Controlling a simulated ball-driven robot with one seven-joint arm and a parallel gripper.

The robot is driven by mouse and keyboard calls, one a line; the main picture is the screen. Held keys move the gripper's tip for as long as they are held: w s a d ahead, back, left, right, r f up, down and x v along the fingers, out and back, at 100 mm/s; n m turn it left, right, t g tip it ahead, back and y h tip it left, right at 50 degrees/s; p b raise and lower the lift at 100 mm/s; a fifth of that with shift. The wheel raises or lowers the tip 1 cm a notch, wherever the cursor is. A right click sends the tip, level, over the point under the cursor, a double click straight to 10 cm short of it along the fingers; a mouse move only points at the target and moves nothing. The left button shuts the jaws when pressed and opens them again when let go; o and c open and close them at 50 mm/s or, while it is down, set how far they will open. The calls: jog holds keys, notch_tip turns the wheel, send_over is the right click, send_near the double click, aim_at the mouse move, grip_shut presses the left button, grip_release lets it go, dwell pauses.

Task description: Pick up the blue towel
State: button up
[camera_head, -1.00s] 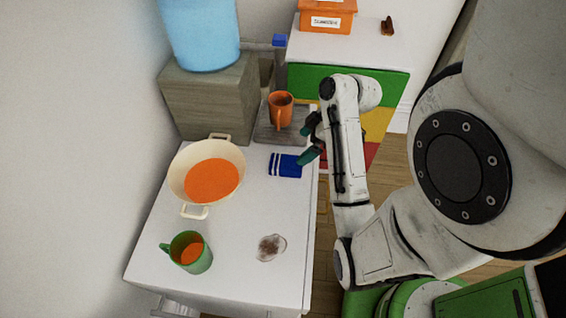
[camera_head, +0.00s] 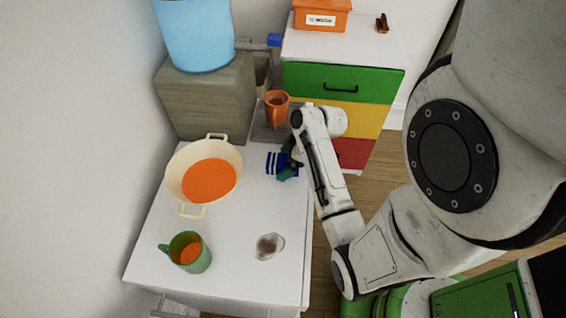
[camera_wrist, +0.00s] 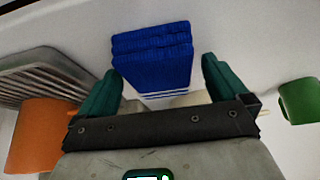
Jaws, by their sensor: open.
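The blue towel (camera_head: 272,162) is folded, with white stripes near one end, and lies on the white table beside the pot. In the wrist view the towel (camera_wrist: 153,57) sits between the two green fingers of my gripper (camera_wrist: 160,85). The fingers are open, one on each side of it, and I see gaps between them and the towel. In the head view my gripper (camera_head: 289,170) is low over the towel's right part and hides some of it.
An orange mug (camera_head: 276,108) stands on a drip tray (camera_head: 262,132) behind the towel. A cream pot (camera_head: 176,180) with orange contents is to the left. A green mug (camera_head: 196,255) and a brown stain (camera_head: 269,246) are nearer. White tabletop (camera_head: 245,215) between them is clear.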

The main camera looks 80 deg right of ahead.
jog(key=shift+c, duration=0.2)
jog(key=c, duration=1.1)
jog(key=shift+o, duration=0.2)
jog(key=shift+w+r, duration=0.1)
jog(key=shift+r, duration=0.45)
jog(key=s+a+r+p, duration=0.1)
jog(key=s+a+r, duration=0.6)
jog(key=s+r, duration=0.4)
jog(key=shift+s+a+r, duration=0.3)
jog(key=shift+s+r, duration=0.1)
jog(key=shift+s, duration=0.05)
